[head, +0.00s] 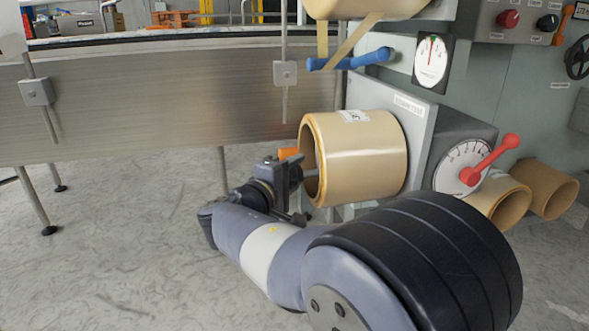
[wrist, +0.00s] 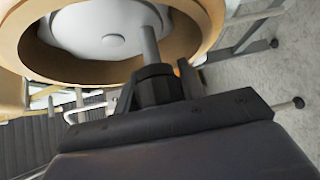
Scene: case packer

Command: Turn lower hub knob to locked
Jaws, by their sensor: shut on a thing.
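The lower hub carries a tan tape roll (head: 365,150). In the wrist view its pale hub face (wrist: 105,35) sits inside the tan ring, with a grey shaft (wrist: 150,45) coming out toward me. My gripper (head: 292,180) is in front of the roll's open left end, shut on the dark knob (wrist: 157,88) at the shaft's outer end. An orange piece (head: 288,153) shows just above the jaws, and only a sliver of it shows in the wrist view. The fingers hide most of the knob, and I cannot read its locked mark.
A blue lever (head: 350,60) and a white gauge (head: 432,62) are above the roll. A red lever (head: 490,160) on a dial is to its right. Spare tan rolls (head: 548,190) are lower right. A steel conveyor side (head: 150,105) runs behind. The floor at left is clear.

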